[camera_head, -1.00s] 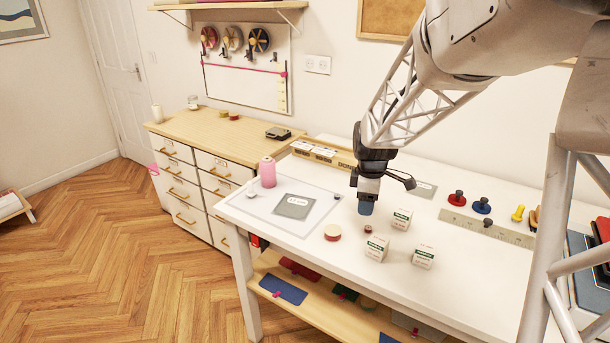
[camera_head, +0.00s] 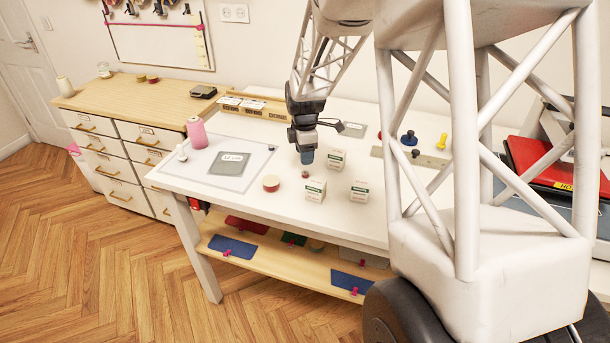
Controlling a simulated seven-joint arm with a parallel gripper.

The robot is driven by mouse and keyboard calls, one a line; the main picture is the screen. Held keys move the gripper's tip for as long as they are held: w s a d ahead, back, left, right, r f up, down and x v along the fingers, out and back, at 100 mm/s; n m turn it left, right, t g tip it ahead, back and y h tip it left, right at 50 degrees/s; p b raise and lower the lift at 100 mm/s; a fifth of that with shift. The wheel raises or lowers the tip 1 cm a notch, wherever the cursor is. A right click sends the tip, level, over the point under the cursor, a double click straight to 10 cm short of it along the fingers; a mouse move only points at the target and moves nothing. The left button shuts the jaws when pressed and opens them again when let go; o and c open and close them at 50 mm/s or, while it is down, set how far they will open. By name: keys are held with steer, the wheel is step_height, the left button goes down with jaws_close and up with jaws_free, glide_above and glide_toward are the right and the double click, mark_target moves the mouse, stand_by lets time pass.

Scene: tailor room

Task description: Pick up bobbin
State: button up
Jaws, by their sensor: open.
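A round red-topped piece (camera_head: 271,183) lies to the left. A pink thread spool (camera_head: 196,132) stands upright at the table's left side. I cannot tell for certain which piece is the bobbin.
White boxes (camera_head: 316,190) stand close to the right of the dark red piece. A grey card (camera_head: 229,163) lies on a pale mat at left. Red, blue and yellow knobbed pieces (camera_head: 409,138) stand farther right by a ruler. The table's front middle is clear.

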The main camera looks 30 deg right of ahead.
mark_target(305, 177)
steer(key=shift+f, duration=0.9)
steer(key=shift+f, duration=2.6)
steer(key=c, duration=1)
